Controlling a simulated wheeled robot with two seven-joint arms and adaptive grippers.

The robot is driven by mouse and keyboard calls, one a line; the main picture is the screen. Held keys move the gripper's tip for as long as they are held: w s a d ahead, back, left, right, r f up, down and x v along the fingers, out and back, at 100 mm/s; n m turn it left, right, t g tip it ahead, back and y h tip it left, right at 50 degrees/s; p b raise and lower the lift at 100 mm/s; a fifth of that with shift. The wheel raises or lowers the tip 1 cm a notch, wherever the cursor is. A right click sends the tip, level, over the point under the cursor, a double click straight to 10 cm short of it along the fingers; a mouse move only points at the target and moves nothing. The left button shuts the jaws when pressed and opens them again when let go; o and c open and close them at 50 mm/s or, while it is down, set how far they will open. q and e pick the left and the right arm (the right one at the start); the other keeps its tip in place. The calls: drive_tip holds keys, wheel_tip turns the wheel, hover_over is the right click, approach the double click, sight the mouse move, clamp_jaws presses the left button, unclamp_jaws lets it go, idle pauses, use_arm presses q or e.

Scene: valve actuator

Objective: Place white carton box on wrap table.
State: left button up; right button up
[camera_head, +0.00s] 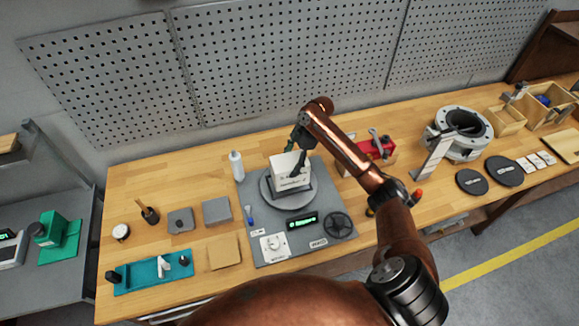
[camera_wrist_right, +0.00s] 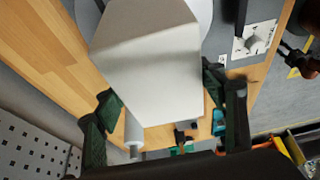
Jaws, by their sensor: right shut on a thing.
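The white carton box (camera_head: 290,170) is upright over the round grey turntable (camera_head: 268,197) of the wrap table, a grey panel (camera_head: 262,218) on the bench. I cannot tell whether its base is resting there or held just above. My right gripper (camera_head: 299,153) reaches in from the right and is shut on the box near its top. In the right wrist view the box (camera_wrist_right: 150,70) fills the space between the dark green fingers of the gripper (camera_wrist_right: 162,95). My left gripper is not in view.
A white bottle (camera_head: 237,166) stands left of the turntable. The panel also carries a green display (camera_head: 302,222) and black handwheel (camera_head: 338,225). Grey blocks (camera_head: 216,210) sit further left. A red box (camera_head: 376,149) and large metal ring (camera_head: 459,133) stand right. A pegboard (camera_head: 290,60) rises behind.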

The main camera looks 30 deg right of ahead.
drive_tip(key=shift+w+a+f, duration=0.15)
drive_tip(key=shift+w+f, duration=0.55)
wheel_tip(320, 180, down, 2)
drive_tip(key=shift+f+p, duration=0.1)
drive_tip(key=shift+p, duration=0.5)
drive_tip(key=shift+f, duration=0.35)
drive_tip(key=shift+f, duration=0.15)
drive_tip(key=o, duration=2.1)
drive_tip(key=shift+s+f, duration=0.1)
